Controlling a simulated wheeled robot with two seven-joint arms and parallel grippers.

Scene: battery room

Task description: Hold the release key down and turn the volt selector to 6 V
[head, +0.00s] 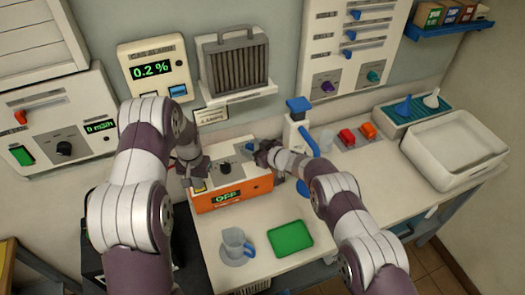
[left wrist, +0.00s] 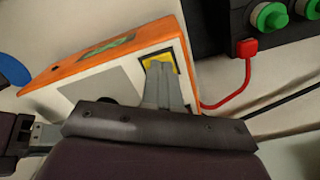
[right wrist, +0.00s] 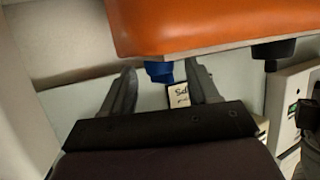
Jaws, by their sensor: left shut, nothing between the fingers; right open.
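The orange box (head: 235,194) has a pale top panel and a display (head: 226,196) reading OFF. A black knob (head: 225,168) stands mid-panel. My left gripper (head: 198,178) is shut, its fingertips on or just over a yellow key (left wrist: 154,61); how far the key is down cannot be told. My right gripper (head: 258,151) is open by the box's back right corner. In the right wrist view a blue knob (right wrist: 159,71) shows between its open fingers, and the black knob (right wrist: 272,54) stands off to one side. I cannot read which knob is the volt selector.
A blue-topped white stand (head: 299,130) rises close right of my right gripper. A jug (head: 235,243) and green tray (head: 290,237) lie in front of the box. A wall shelf holds a finned unit (head: 236,62) behind it. A red lead (left wrist: 248,75) runs beside the box.

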